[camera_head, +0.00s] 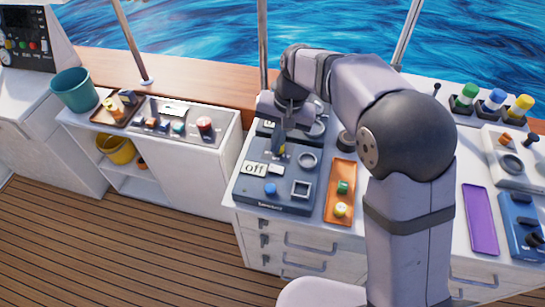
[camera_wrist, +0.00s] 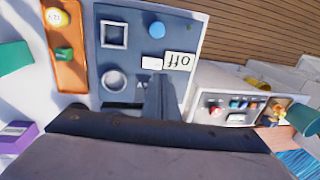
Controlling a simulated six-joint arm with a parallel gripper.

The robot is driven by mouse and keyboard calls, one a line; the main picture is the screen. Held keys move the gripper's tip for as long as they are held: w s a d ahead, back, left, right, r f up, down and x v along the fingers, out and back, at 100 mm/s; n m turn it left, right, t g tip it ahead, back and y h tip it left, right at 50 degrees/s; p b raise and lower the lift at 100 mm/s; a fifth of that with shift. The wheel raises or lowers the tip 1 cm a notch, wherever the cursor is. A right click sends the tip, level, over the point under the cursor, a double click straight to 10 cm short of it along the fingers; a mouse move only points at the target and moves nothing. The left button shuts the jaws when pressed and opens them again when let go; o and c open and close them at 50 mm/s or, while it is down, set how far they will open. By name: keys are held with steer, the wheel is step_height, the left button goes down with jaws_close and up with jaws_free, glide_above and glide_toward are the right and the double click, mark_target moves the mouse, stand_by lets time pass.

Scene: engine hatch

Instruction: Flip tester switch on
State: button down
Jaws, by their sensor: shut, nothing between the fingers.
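The tester (camera_head: 246,191) is a blue-grey panel on the white counter, with a sign reading "Off" (camera_head: 254,169), a blue round button (camera_head: 270,189), a square frame and round rings. A small white piece (camera_head: 275,169) beside the sign may be the switch; its position is unclear. In the wrist view the tester (camera_wrist: 133,38) fills the upper middle, with the "Off" sign (camera_wrist: 178,61) upside down and the white piece (camera_wrist: 151,63) next to it. My gripper (camera_head: 279,151) is shut and empty, pointing down over the tester's far part; its fingers (camera_wrist: 159,88) hide some of the panel. Contact cannot be told.
An orange tray (camera_head: 345,170) with a green and a yellow piece lies right of the tester. A dark round knob (camera_head: 346,141) stands behind it. A purple tray (camera_head: 479,220) and coloured-capped bottles (camera_head: 491,103) are farther right. A lower cabinet (camera_head: 206,163) stands left across a gap.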

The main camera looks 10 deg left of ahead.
mark_target(270, 167)
steer(key=f, duration=0.2)
steer(key=f+p, duration=0.1)
steer(key=f, duration=0.2)
steer(key=a+f+p, duration=0.1)
steer(key=f, duration=0.1)
steer(key=shift+a+f, duration=0.1)
steer(key=shift+f, duration=0.3)
steer(key=shift+a+f, duration=0.15)
steer(key=shift+f, duration=0.15)
steer(key=shift+d, duration=0.35)
steer(key=shift+d+r, duration=0.15)
steer(key=shift+d, duration=0.35)
steer(key=shift+a, duration=0.1)
